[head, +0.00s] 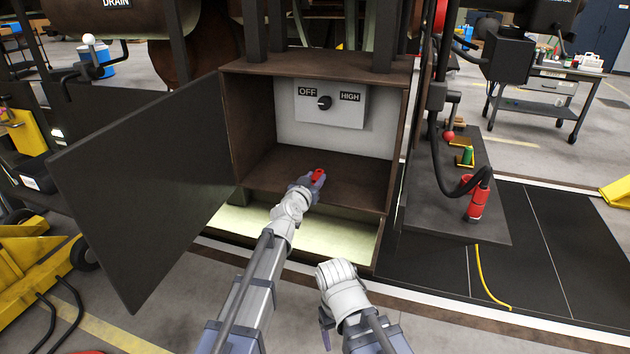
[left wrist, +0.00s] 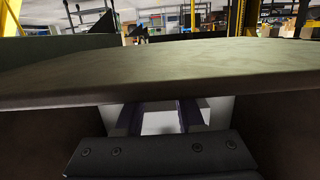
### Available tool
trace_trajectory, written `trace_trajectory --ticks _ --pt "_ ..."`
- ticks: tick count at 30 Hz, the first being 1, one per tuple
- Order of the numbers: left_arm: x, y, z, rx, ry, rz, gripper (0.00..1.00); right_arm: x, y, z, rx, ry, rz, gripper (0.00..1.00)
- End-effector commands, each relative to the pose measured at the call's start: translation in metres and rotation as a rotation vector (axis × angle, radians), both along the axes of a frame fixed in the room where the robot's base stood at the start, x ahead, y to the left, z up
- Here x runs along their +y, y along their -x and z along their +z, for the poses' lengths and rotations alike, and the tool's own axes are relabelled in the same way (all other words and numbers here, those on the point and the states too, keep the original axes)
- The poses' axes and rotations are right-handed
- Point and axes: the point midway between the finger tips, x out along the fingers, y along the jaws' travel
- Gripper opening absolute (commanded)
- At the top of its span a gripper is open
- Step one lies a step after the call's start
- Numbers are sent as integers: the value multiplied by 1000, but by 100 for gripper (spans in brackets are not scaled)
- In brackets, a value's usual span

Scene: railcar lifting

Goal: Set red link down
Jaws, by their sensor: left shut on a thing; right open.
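The red link (head: 318,174) is a small red piece at the tip of my left gripper (head: 313,181). My left gripper is shut on it, inside the open brown cabinet (head: 248,130), low and just above or at the cabinet floor (head: 345,180). I cannot tell whether the link touches the floor. In the left wrist view the fingers (left wrist: 160,117) show partly behind a dark bracket, and the red link is not visible there. My right gripper (head: 325,328) is open and empty, low in front of the cabinet.
A control panel with an OFF/HIGH knob (head: 324,103) is on the cabinet's back wall. The cabinet door (head: 145,190) stands open to the left. A pale lower ledge (head: 345,235) runs below the opening. A dark side platform (head: 450,215) holds a red cylinder (head: 478,203) and small parts.

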Motion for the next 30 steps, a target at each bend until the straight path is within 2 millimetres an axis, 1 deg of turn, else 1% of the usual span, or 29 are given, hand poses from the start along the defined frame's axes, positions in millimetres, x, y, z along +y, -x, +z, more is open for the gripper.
trace_trajectory --ticks 1,2,9,10,16,20,23,30 --pt "0 0 -3 -1 0 1 0 0 0 -3 0 0 0 76" --pt "0 0 -3 0 0 0 38 0 0 -3 0 0 0 76" --pt "0 0 -2 0 0 0 65 0 0 -2 0 0 0 76" --pt "0 0 -2 0 0 0 67 0 0 -2 0 0 0 76" --pt "0 0 -2 0 0 0 67 0 0 -2 0 0 0 76" --pt "0 1 4 0 0 0 67 0 0 4 0 0 0 76" --pt "6 19 5 0 1 0 67 0 0 5 0 0 0 76" --pt "21 68 13 0 1 0 67 0 0 13 0 0 0 76"
